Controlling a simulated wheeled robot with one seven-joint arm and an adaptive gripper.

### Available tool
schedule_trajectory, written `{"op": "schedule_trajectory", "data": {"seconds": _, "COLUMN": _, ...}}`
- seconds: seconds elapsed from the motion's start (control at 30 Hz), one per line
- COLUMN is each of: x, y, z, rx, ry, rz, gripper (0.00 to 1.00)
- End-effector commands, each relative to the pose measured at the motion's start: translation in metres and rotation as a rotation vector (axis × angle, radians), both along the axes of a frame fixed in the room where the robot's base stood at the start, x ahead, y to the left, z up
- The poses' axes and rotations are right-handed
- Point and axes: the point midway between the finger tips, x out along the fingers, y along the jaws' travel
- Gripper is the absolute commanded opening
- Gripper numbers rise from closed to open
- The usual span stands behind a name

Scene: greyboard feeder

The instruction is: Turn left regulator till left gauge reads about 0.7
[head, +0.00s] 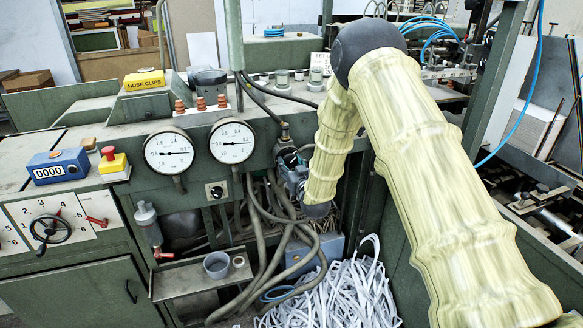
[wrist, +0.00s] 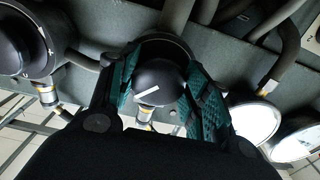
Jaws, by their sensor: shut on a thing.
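The left gauge (head: 168,153) is a round white dial on the green panel. Its needle points about level to the right; the exact value is too small to read. My gripper (head: 294,180) is at the panel right of the gauges, mostly seen from behind. In the wrist view, the teal-padded fingers of my gripper (wrist: 162,85) are shut on a black knob with a white line (wrist: 158,82), which appears to be the left regulator. The knob is hidden in the head view. A second black knob (wrist: 22,42) stands apart at the left of the wrist view.
The right gauge (head: 232,141) sits beside the left one, its needle also pointing right. Hoses (head: 262,225) hang below my gripper. A small shelf with a grey cup (head: 216,264) and white paper strips (head: 340,293) lie lower down. A yellow hose-clip box (head: 145,80) stands on top.

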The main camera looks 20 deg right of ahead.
Motion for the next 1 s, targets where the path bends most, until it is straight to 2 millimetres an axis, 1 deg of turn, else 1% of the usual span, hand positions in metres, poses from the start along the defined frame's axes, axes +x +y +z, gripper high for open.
{"op": "schedule_trajectory", "data": {"seconds": 0.27, "x": 0.0004, "y": -0.0008, "z": -0.0035, "rx": 0.216, "ry": 0.005, "rz": -0.002, "gripper": 0.24}}
{"op": "schedule_trajectory", "data": {"seconds": 1.0, "x": -0.0003, "y": 0.0009, "z": -0.003, "rx": 0.922, "ry": 0.028, "rz": -0.004, "gripper": 0.24}}
